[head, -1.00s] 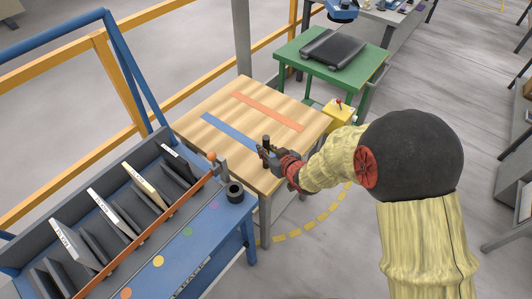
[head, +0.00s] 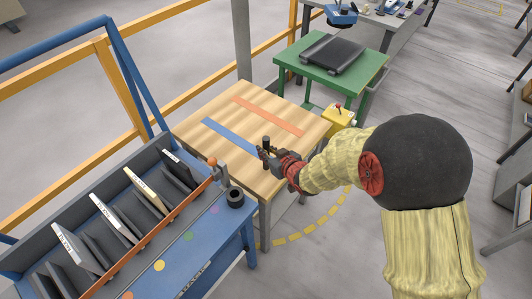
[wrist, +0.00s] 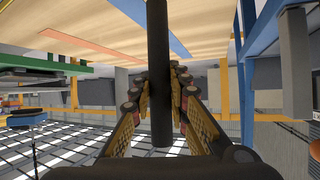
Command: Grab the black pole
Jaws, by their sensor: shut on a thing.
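The black pole (head: 266,143) is a short dark cylinder at the near right part of the wooden table (head: 205,103). It stands upright in the head view. My gripper (head: 264,154) is at the pole, reaching in from the right. In the wrist view the pole (wrist: 158,60) runs down the middle of the picture, and my gripper's fingers (wrist: 160,85) close on it from both sides. The gripper is shut on the pole. I cannot tell whether the pole's lower end touches the table.
A blue strip (head: 230,138) and an orange strip (head: 268,116) lie on the tabletop. A blue bench (head: 215,245) with a grey divided bin stands at the left, with a black ring (head: 235,197) on it. A green table (head: 309,55) and a yellow box (head: 338,115) stand behind.

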